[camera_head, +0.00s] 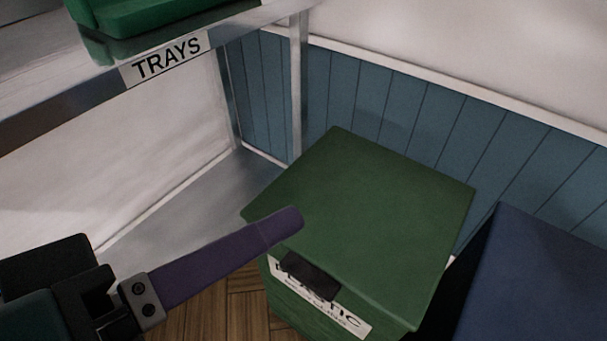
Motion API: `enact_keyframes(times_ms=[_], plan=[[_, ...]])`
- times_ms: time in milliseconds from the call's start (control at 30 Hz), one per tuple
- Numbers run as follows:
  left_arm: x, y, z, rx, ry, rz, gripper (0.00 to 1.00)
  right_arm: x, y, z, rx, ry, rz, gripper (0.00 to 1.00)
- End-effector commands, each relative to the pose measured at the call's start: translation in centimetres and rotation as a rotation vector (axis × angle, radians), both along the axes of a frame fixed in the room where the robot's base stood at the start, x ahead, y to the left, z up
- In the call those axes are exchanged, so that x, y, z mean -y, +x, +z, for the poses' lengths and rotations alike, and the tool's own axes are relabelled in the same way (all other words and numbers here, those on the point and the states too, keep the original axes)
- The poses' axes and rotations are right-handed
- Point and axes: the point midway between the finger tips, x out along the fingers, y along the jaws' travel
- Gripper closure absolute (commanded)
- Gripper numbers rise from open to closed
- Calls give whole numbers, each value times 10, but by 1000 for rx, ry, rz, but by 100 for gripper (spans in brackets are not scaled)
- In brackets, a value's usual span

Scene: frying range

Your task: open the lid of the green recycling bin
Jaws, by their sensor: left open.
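The green recycling bin (290,312) stands on the floor near the wall, with a white label reading in part "PLASTIC" on its front. Its flat green lid (375,215) lies shut on top. A dark handle (308,275) sits at the lid's front edge, partly covering the label. My left gripper (287,226) comes in from the lower left and is open. One long purple finger shows clearly, its tip overlapping the lid's front-left edge in the picture. I cannot tell whether it touches the lid. The second finger is not distinguishable. My right gripper is not in view.
A dark blue bin (545,270) stands close on the right, with a narrow dark gap between. A metal shelf labelled "TRAYS" (166,58) holds green trays (150,18) at upper left. Blue wall panelling (400,120) is behind the bin. Wooden floor (225,315) shows at front left.

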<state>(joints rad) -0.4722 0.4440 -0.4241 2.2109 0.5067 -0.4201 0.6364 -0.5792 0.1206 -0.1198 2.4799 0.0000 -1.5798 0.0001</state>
Motion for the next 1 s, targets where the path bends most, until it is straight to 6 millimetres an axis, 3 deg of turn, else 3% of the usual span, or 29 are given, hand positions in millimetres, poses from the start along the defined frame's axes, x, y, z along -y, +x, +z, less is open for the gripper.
enact_keyframes(times_ms=[33, 300, 600, 800, 1000], plan=[[1, 0, -44, -2, -39, 8, 48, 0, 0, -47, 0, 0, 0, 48], [3, 4, -145, -20, -272, 69, 48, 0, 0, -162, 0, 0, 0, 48], [-9, 9, -255, -51, -518, 151, 48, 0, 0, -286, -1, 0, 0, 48], [-19, 11, -296, -66, -627, 194, 48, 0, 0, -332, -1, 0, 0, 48], [-21, 15, -302, -68, -665, 210, 48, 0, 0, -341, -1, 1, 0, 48]])
